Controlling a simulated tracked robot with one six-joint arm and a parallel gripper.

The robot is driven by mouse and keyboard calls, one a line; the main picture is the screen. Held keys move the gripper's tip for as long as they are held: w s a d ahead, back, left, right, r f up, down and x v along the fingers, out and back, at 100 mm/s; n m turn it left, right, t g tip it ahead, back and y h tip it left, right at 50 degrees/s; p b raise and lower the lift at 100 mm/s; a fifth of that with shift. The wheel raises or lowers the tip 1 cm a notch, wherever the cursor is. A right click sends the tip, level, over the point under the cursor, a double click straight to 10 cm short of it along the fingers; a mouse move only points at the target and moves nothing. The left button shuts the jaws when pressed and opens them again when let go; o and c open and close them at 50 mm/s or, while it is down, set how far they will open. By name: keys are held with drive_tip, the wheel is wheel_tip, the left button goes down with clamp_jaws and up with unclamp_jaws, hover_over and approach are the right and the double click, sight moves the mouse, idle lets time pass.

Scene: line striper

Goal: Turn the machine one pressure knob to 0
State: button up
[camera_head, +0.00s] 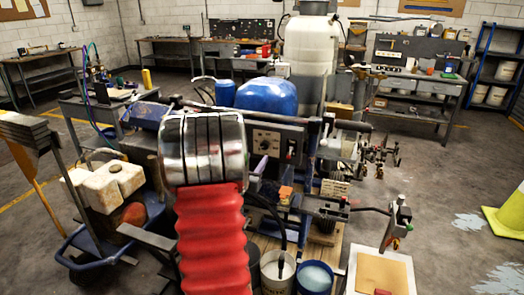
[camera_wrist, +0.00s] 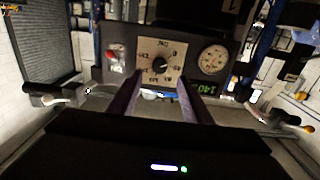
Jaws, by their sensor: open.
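The pressure knob (camera_wrist: 160,60) is a small black knob on a square beige dial plate with numbers around it. It sits in the middle of a dark control panel, and the panel also shows in the head view with the knob (camera_head: 265,144) right of my silver wrist. My gripper (camera_wrist: 162,82) is open and empty in the wrist view. Its two fingers point toward the panel, one on each side below the knob, with no visible contact. The knob's exact pointer setting is too small to read. My gripper is mostly hidden in the head view.
On the panel, a red switch (camera_wrist: 113,54) is left of the dial, a round white gauge (camera_wrist: 212,59) right of it, and a green readout (camera_wrist: 203,88) below the gauge. A blue engine cover (camera_head: 267,97) and white tank (camera_head: 310,45) stand behind. Buckets stand below.

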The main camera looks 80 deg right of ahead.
sight(264, 147)
drive_tip(key=d, duration=0.8)
drive_tip(key=shift+s+d, duration=0.2)
drive_tip(key=shift+s, duration=0.15)
drive_tip(key=shift+c, duration=0.6)
drive_tip(key=c, duration=0.9)
drive_tip(key=shift+c, duration=0.2)
drive_tip(key=shift+s+n, duration=0.1)
drive_tip(key=shift+n, duration=1.4)
